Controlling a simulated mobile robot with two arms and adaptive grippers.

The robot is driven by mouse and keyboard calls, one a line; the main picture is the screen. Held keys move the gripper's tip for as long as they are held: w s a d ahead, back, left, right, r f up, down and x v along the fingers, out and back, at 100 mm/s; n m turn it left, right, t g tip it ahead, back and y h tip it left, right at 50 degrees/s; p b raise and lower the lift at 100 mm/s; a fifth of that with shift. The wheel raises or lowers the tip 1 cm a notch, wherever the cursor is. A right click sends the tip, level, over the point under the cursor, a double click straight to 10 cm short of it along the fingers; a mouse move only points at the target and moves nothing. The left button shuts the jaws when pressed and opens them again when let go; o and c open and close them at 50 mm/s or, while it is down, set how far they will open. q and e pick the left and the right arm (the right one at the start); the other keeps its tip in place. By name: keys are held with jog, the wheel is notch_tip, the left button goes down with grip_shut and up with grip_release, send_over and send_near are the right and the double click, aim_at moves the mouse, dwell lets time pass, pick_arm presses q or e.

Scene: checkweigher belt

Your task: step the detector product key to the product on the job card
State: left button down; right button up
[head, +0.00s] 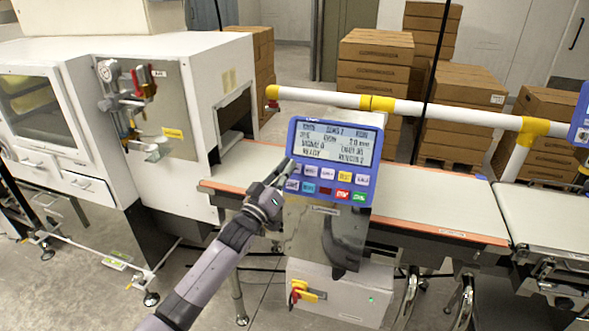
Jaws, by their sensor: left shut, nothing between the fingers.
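The detector's blue control panel (372,165) stands mid-view, facing me. Its lit screen (335,143) shows several lines of text, too small to read surely. Below it are two rows of keys, among them a yellow key (345,176), a red key (342,194) and a green key (359,197). The key lettering is not readable. My left gripper (286,168) is shut and empty, its fingertips at the panel's left edge beside the upper-row keys. I cannot tell whether it touches a key; it partly covers the left-end keys. My right gripper is not in view. I cannot make out a job card.
A conveyor belt (430,208) runs behind the panel from the white cabinet (225,75) at left to another belt (545,212) at right. A white guard rail (450,113) with yellow joints crosses behind. Stacked cartons (375,60) stand further back. A box with a red-and-yellow switch (303,292) sits below.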

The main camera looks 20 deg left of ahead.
pick_arm(q)
jog(key=shift+w+f+b, duration=0.25)
jog(key=shift+w+b, duration=0.15)
jog(key=shift+b, duration=0.05)
dwell(0.4)
dwell(0.3)
jog(key=shift+s+r+p, duration=0.4)
jog(key=shift+s+p, duration=0.4)
jog(key=shift+p, duration=0.1)
